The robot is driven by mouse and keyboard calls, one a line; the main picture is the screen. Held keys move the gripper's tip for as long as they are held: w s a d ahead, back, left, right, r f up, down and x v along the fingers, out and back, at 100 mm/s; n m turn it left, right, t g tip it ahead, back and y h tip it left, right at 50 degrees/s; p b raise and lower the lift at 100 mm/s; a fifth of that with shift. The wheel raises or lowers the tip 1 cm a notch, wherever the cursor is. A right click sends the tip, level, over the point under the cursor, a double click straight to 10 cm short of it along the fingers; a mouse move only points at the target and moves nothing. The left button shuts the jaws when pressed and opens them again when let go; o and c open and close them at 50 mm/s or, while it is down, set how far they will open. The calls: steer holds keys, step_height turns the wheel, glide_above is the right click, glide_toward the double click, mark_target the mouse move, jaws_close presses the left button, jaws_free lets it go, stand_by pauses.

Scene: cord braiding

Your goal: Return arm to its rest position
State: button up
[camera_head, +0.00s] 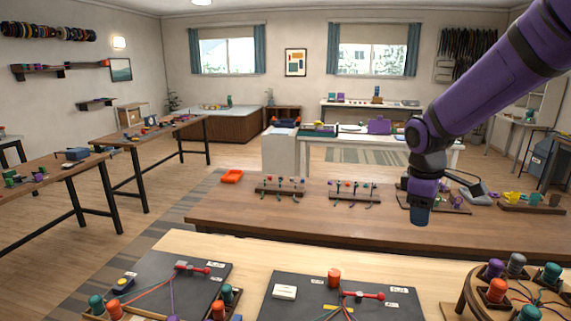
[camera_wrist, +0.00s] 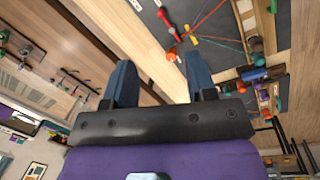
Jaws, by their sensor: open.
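My purple arm reaches in from the upper right of the head view, with my gripper (camera_head: 420,213) hanging over the right part of the brown table (camera_head: 270,231). In the wrist view my gripper (camera_wrist: 158,80) shows two blue-grey fingers standing apart with nothing between them. Beyond the fingers lie a dark braiding board with coloured cords (camera_wrist: 215,25) and bare wood. In the head view nothing touches the gripper, though the arm hides part of the table behind it.
The near bench holds a left dark board (camera_head: 205,275) with cords and bobbins, a middle dark board (camera_head: 315,290), and a round wooden stand (camera_head: 470,300) with several bobbins at right.

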steer(key=s+r+m+t, duration=0.1)
steer(key=s+r+m, duration=0.2)
steer(key=s, duration=0.5)
steer(key=s+r+m+t+y, duration=0.1)
steer(key=s+r+m, duration=0.3)
steer(key=s, duration=0.4)
steer(key=s+r+m+t, duration=0.2)
steer(key=s+r+m, duration=0.1)
steer(key=s, duration=0.6)
steer(key=shift+r+m+t+y, duration=0.3)
steer(key=shift+r, duration=0.55)
steer(key=shift+s, duration=0.1)
